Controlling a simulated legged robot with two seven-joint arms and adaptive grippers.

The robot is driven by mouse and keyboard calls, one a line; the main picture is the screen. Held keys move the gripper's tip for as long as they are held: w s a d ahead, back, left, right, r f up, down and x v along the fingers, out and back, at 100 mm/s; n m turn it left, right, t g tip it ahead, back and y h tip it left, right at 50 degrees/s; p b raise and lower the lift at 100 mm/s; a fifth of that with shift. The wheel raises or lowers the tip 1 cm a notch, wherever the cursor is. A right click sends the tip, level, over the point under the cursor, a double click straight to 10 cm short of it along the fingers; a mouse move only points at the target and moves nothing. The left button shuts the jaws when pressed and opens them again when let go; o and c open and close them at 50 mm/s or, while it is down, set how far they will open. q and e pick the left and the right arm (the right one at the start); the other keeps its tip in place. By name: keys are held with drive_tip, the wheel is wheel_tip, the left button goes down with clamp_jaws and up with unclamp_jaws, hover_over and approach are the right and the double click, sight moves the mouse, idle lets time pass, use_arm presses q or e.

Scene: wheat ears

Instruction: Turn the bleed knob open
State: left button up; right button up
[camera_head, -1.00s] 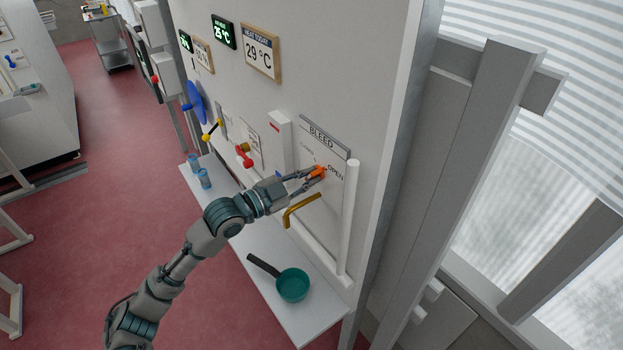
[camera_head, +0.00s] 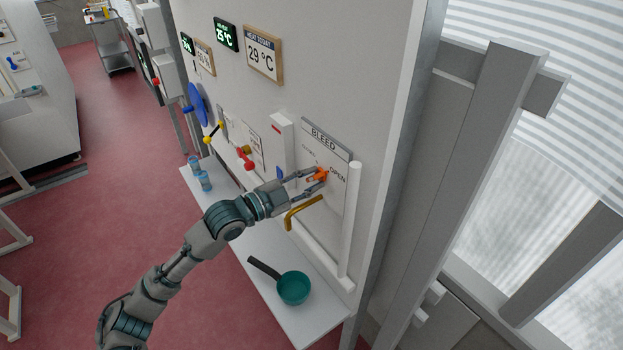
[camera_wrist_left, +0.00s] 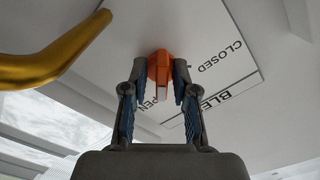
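The orange bleed knob (camera_head: 319,174) sits on the white BLEED plate (camera_head: 338,158) on the wall panel. The plate reads CLOSED and OPEN. In the left wrist view, the knob (camera_wrist_left: 160,66) has a pale-edged bar that points down the picture, toward the partly hidden OPEN label. My left gripper (camera_head: 321,180) is at the knob, with one finger on each side. In the left wrist view the fingers (camera_wrist_left: 159,72) are spread, with narrow gaps between them and the knob. My right gripper is not in view.
A bent brass pipe (camera_head: 301,211) sticks out just below the knob, close to my left gripper. A white vertical pipe (camera_head: 349,220) stands right of the plate. A green pan (camera_head: 293,287) and blue cups (camera_head: 204,181) are on the shelf (camera_head: 275,304) below.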

use_arm(q)
drive_tip(key=shift+s+a+r, duration=0.1)
drive_tip(key=shift+s+a, duration=0.1)
drive_tip(key=shift+w+a, duration=0.1)
drive_tip(key=shift+a, duration=0.35)
drive_tip(key=v, duration=1.1)
drive_tip(key=shift+s+a, duration=0.2)
drive_tip(key=shift+s, duration=0.1)
drive_tip(key=shift+d, duration=0.35)
